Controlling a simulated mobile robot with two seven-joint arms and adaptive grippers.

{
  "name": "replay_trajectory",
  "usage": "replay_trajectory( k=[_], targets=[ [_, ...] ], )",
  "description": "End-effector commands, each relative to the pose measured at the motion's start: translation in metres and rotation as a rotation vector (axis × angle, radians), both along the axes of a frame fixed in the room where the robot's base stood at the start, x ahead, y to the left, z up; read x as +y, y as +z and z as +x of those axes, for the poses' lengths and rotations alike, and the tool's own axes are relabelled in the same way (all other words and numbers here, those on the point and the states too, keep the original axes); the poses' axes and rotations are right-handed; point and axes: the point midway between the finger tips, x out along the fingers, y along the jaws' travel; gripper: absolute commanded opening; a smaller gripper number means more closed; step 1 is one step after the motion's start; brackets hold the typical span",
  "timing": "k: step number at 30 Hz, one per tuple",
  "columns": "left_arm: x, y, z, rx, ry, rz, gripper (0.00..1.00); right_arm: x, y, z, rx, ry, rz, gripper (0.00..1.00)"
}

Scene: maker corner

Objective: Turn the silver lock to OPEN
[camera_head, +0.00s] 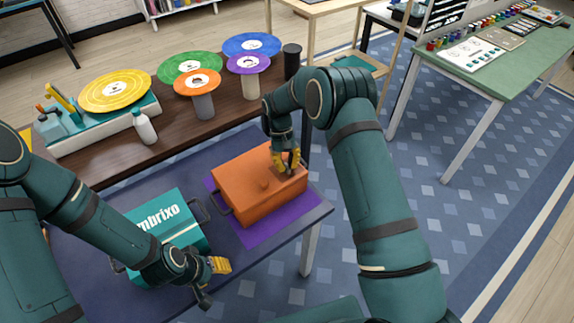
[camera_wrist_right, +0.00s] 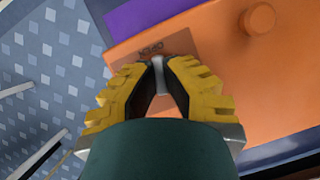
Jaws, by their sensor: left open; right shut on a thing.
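The orange box (camera_head: 247,190) lies on a purple mat (camera_head: 259,232) on the dark table. In the right wrist view, the silver lock (camera_wrist_right: 181,64) sits on the box's orange face (camera_wrist_right: 222,55) beside a brownish label plate (camera_wrist_right: 150,50) with small dark lettering. My right gripper (camera_head: 288,165) is over the right part of the box, and its yellow fingers (camera_wrist_right: 165,72) are shut on the silver lock. The fingers hide part of the lock, and I cannot tell its exact angle. My left gripper (camera_head: 214,279) is open and empty, beside the teal case's lower right corner.
A teal case (camera_head: 172,212) with white lettering lies left of the orange box. A round orange knob (camera_wrist_right: 259,18) stands on the box. Behind are a brown bench with coloured discs (camera_head: 114,91) and a white bottle (camera_head: 144,127). Patterned carpet lies to the right.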

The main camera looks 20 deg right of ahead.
Motion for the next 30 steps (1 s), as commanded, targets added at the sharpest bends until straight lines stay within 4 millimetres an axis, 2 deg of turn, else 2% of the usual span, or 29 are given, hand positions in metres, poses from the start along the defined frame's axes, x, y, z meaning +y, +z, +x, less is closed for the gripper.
replay_trajectory(
  k=[12,30],
  targets=[
    [-0.0001,-0.0019,-0.0006,0.002,-0.002,0.0,0.47,0.001,-0.0019,-0.0021,0.006,0.234,0.001,0.0],
    [-0.0001,-0.0021,-0.0007,0.002,-0.002,0.0,0.47,0.001,-0.0019,-0.0022,0.006,0.285,0.001,0.0]
  ],
)
